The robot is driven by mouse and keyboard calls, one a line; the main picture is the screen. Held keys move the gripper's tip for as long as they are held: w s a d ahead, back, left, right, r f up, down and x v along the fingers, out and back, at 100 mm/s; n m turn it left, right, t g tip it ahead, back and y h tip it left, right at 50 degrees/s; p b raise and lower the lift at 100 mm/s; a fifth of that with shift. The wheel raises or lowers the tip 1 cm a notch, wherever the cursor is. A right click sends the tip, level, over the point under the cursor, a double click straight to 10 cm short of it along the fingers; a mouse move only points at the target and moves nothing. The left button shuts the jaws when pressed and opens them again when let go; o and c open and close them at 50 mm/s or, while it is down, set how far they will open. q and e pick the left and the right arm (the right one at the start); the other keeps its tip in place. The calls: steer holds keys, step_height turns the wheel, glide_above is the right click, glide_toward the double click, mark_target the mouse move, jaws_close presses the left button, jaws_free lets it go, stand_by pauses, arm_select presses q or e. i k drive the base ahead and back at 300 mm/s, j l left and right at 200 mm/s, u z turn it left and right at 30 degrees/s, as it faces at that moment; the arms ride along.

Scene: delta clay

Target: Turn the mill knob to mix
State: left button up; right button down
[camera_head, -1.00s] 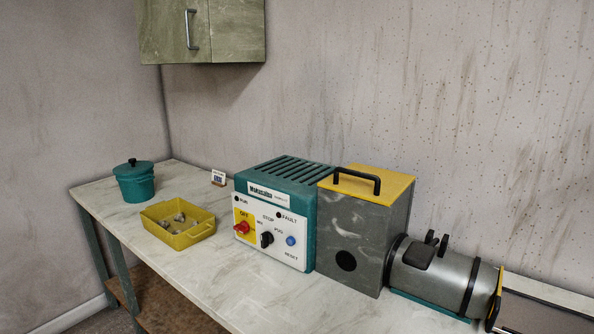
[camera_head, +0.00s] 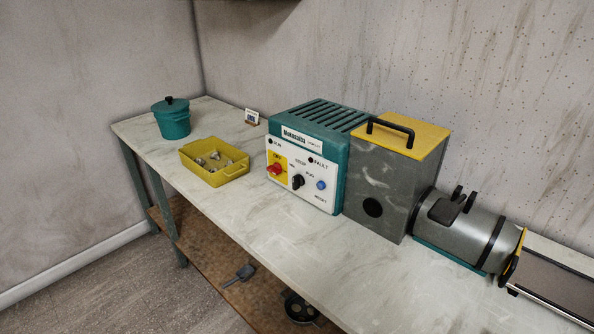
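The mill's teal control unit (camera_head: 311,125) stands on the workbench in the head view. Its white front panel (camera_head: 316,196) carries a red switch (camera_head: 276,169) on a yellow plate, a black knob (camera_head: 298,182) and a blue button (camera_head: 321,185). The black knob sits between labels that are too small to read fully. Joined on the right are a grey box with a yellow lid (camera_head: 411,136) and black handle, and a grey cylinder (camera_head: 470,233) with black bands. Neither of my grippers is in view.
A yellow tray (camera_head: 213,178) with small greyish pieces and a teal lidded pot (camera_head: 173,121) stand to the left. A small card (camera_head: 252,116) stands behind. The bench front is clear. A lower shelf (camera_head: 212,252) holds a small scoop-like tool (camera_head: 240,273) and a dark round object (camera_head: 300,308).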

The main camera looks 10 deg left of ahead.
mark_target(298, 180)
steer(key=i+j, duration=0.1)
steer(key=j, duration=0.2)
steer(key=i+j+z, duration=0.15)
steer(key=j, duration=0.2)
steer(key=i+j, duration=0.1)
steer(key=j, duration=0.2)
steer(key=i+j+z, duration=0.15)
steer(key=j, duration=0.15)
steer(key=k, duration=0.05)
